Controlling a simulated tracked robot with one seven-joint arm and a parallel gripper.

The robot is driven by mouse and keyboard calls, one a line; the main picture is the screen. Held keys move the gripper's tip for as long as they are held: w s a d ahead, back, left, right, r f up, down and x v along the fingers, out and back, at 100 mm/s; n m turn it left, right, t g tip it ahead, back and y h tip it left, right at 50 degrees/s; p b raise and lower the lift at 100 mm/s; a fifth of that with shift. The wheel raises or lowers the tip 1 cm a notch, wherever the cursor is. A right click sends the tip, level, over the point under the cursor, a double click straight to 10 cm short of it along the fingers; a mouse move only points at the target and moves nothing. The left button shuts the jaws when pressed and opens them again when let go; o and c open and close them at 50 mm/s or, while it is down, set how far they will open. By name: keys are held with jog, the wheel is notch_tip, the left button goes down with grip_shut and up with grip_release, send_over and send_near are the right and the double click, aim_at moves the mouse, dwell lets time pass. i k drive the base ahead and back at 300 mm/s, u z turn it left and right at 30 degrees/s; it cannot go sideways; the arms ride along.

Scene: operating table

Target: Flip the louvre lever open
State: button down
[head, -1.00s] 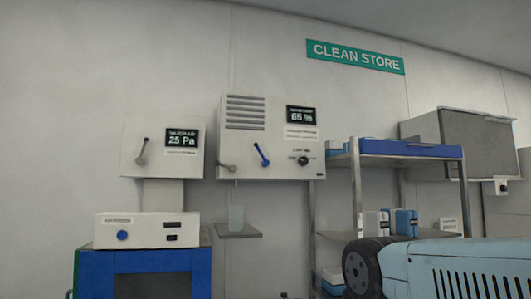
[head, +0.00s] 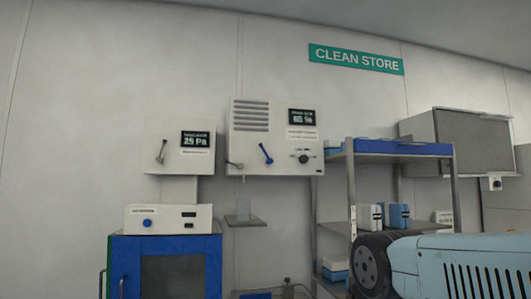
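A white wall box with a louvred grille (head: 250,116) carries a display reading 65 %. On its front are a blue lever (head: 266,153), tilted with its upper end to the left, and a round dark knob (head: 303,158). A short grey lever (head: 235,164) sits at its lower left edge, lying nearly level. A smaller white box (head: 155,133) to its left has a pressure display in Pa and a grey lever (head: 161,152), tilted slightly right at the top. The lever labels are too small to read. My gripper is not in view.
A blue cabinet (head: 214,262) with a white device (head: 168,225) on top stands below the boxes. A small shelf (head: 245,222) holds a clear container. A metal rack (head: 351,205) stands to the right, below the CLEAN STORE sign (head: 355,59). My light-blue body part fills the lower right.

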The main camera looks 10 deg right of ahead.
aim_at(270, 160)
jog(key=u, duration=0.15)
jog(key=i, duration=0.95)
jog(key=z, duration=0.1)
